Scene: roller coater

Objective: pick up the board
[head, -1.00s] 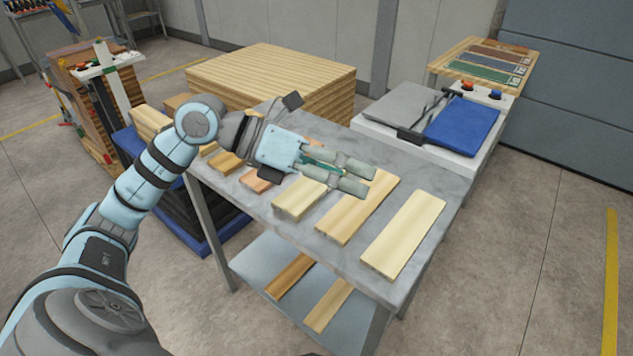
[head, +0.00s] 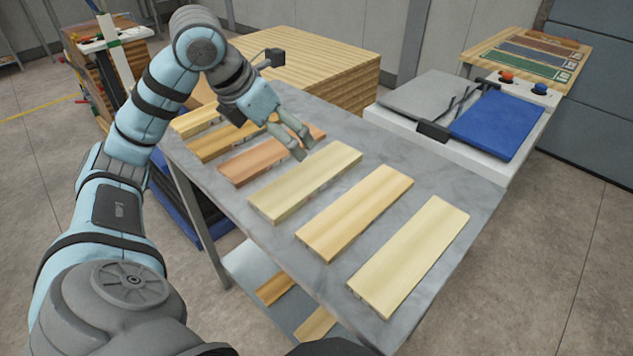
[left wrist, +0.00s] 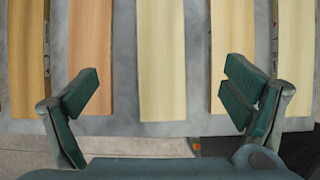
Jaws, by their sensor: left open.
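Several wooden boards lie side by side on the grey metal table (head: 432,180). In the head view they include a reddish board (head: 245,166), a pale board (head: 305,182), a yellowish board (head: 355,212) and a pale board at the right end (head: 410,255). My left gripper (head: 301,145) is open and empty above the boards, near the reddish and the pale middle board. In the left wrist view the fingers (left wrist: 165,105) stand wide apart, with one pale board (left wrist: 162,60) between them and the reddish board (left wrist: 90,50) to its left. My right gripper is not in view.
A machine with a blue pad (head: 497,125) and a grey pad stands at the table's far right. A large stack of boards (head: 300,55) stands behind the table. More boards lie on the lower shelf. Colour sample panels (head: 530,55) are at the back right.

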